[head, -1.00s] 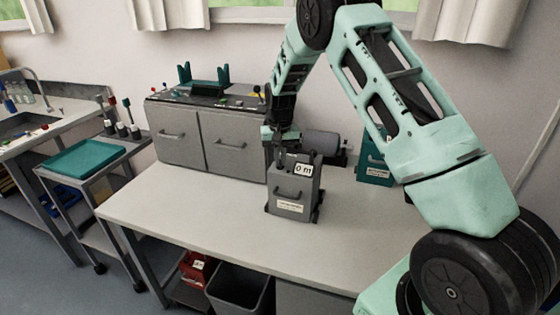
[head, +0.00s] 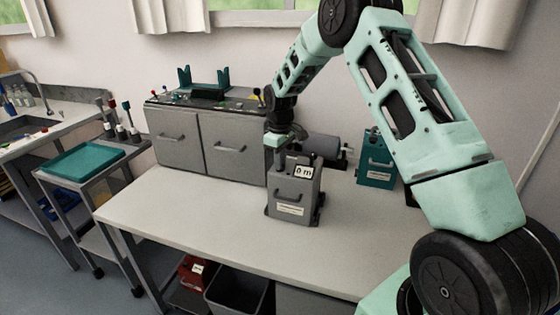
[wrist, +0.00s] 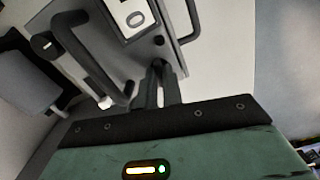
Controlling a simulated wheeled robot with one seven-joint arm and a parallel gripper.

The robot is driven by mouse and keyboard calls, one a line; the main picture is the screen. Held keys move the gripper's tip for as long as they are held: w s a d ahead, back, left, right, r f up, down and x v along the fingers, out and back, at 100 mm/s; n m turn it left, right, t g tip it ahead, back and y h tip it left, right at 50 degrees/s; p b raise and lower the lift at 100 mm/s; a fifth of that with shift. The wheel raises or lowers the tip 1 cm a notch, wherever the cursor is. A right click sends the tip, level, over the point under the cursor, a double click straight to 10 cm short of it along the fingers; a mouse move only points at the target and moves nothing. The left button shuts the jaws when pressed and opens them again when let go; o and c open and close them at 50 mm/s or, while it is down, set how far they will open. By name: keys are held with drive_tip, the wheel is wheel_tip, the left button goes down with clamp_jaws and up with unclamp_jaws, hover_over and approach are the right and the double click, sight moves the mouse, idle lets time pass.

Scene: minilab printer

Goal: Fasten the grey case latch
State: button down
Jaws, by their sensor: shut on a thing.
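The grey case (head: 290,203) stands upright on the white table, with a front handle, a pale label and a "0 m" display. In the wrist view, its grey top (wrist: 118,62) shows a dark bar handle and the white display. My gripper (wrist: 158,70) points at the edge of this top, its two dark fingers close together. They are shut on a small part at the edge, which looks like the grey case latch; the fingers mostly hide it. In the head view, my gripper is at the case's back left, its fingertips partly hidden.
A teal case (head: 376,160) stands to the right, behind the grey case. A dark grey cylinder (head: 322,146) lies behind it. Grey cabinets (head: 198,139) stand at the table's back left. The table's front and left (head: 180,210) are clear.

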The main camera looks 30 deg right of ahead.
drive_tip(key=shift+n, duration=1.1)
drive_tip(key=c, duration=1.5)
unclamp_jaws()
drive_tip(key=shift+c, duration=0.2)
wheel_tip(320, 180, up, 18)
drive_tip(key=b, duration=0.2)
drive_tip(key=shift+f+b, duration=0.25)
drive_tip(key=shift+b, duration=0.15)
